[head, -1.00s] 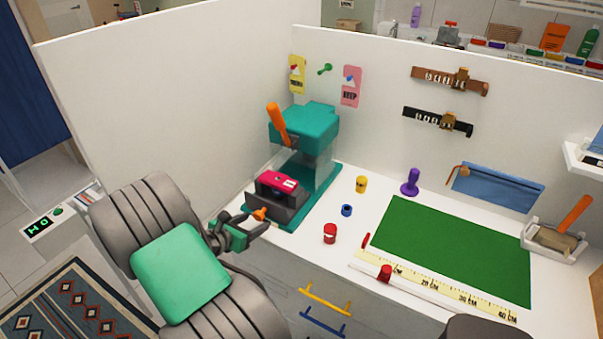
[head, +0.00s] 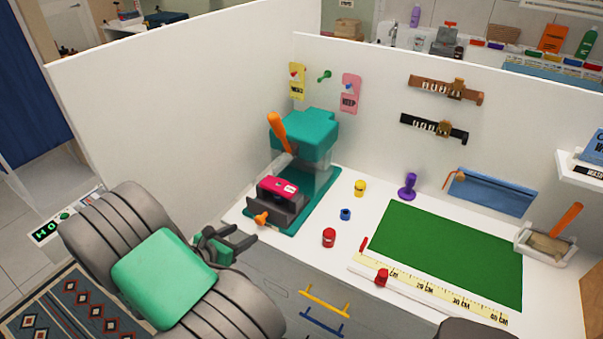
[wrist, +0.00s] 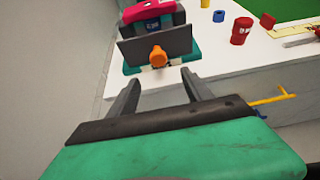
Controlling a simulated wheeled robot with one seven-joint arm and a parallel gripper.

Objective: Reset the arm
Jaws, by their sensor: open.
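My gripper (head: 246,241) is open and empty, off the front left edge of the white worktop. My arm with its green panel fills the lower left of the head view. In the wrist view the gripper's two dark fingers (wrist: 160,92) stand apart, with nothing between them. The orange knob (head: 261,219) on the front of the teal press (head: 303,135) lies just beyond the fingertips, apart from them. The same knob shows in the wrist view (wrist: 158,57) above the fingers. A dark pink block (head: 279,187) sits in the press under its raised orange lever (head: 278,132).
Red (head: 328,237), blue (head: 345,214) and yellow (head: 360,188) small items stand right of the press. A green mat (head: 450,250) and a yellow ruler (head: 430,288) lie further right. White panels (head: 180,90) enclose the worktop.

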